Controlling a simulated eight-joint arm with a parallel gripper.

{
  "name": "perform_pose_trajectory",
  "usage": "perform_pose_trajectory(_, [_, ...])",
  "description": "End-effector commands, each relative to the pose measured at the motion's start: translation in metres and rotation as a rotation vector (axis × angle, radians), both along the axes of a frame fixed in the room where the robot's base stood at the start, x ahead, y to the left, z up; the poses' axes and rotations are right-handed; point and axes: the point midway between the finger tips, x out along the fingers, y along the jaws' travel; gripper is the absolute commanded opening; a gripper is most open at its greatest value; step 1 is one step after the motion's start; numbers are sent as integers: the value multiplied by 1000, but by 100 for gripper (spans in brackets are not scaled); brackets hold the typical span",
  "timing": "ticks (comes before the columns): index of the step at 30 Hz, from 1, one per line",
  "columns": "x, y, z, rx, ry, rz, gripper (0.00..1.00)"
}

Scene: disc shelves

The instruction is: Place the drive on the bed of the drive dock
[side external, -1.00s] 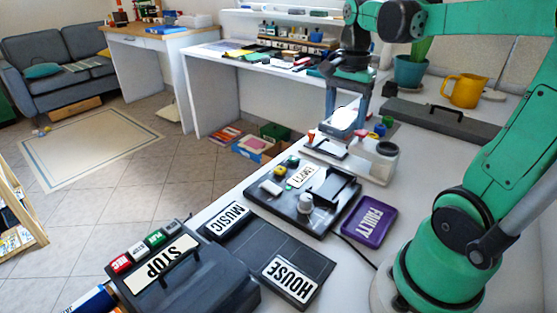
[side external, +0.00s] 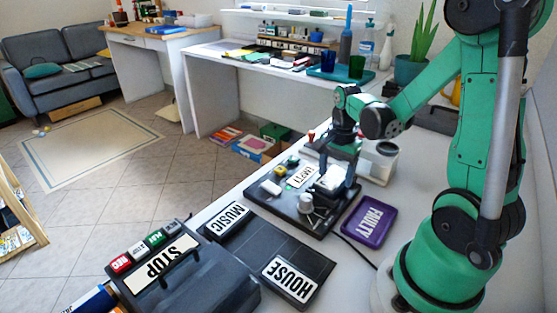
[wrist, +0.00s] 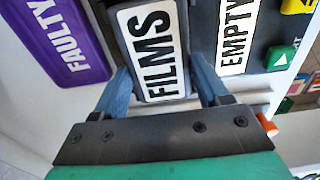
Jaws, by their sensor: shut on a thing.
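The drive (wrist: 155,48) is a dark block with a white FILMS label, and its pale top (side external: 334,179) shows in the side view. My gripper (wrist: 163,84) is shut on it, with one blue-grey finger on each side. The drive dock (side external: 284,206) is a black base with an EMPTY label, coloured buttons and a grey knob. My gripper (side external: 336,172) is low over the right part of the dock, with the drive at the bed. The drive and fingers hide most of the bed, and I cannot tell whether the drive touches it.
A purple FAULTY tray (side external: 349,228) lies right of the dock. A black rack with MUSIC and HOUSE labels (side external: 262,245) lies in front, beside a dark box labelled STOP (side external: 218,288). A white container (side external: 382,168) stands behind the dock. A cable runs near the tray.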

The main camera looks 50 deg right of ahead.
Motion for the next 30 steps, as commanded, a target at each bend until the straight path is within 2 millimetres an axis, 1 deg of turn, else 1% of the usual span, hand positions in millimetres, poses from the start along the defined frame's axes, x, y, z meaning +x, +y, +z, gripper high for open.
perform_pose_trajectory(12, [0,0,-5,0,0,0,6])
perform_pose_trajectory(13, [0,0,-6,0,0,0,70])
perform_pose_trajectory(16, [0,0,-6,0,0,0,99])
perform_pose_trajectory(26, [0,0,-5,0,0,0,99])
perform_pose_trajectory(30, [0,0,3,0,0,0,99])
